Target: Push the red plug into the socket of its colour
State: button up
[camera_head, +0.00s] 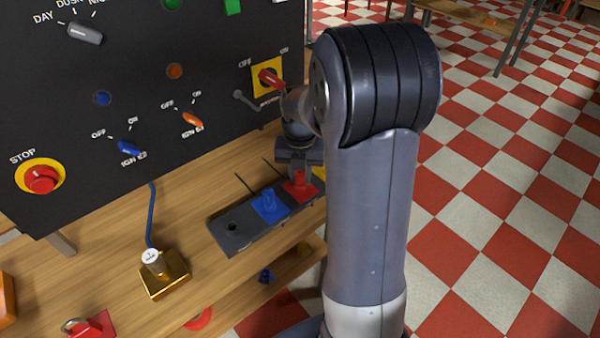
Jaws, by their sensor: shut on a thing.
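A dark socket strip (224,238) lies on the wooden bench, with coloured plates along it. The red plug (300,177) is at the red plate (299,190), below my gripper. My gripper (299,168) points down and is shut on the red plug, though my arm hides part of the jaws. The plug looks upright over the red socket; I cannot tell how deep it sits. A yellow plate (319,172) shows partly behind my arm.
A black control panel (150,120) with knobs and a red stop button (42,179) rises behind the bench. A brass block (165,278) with a white-topped piece and blue cable stands at the front left. A lower shelf (250,293) holds small parts.

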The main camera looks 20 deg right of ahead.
jog(key=o, duration=1)
jog(key=shift+o, duration=0.2)
notch_tip(320, 180, up, 11)
jog(key=shift+f+p, duration=0.15)
jog(key=shift+p, duration=0.3)
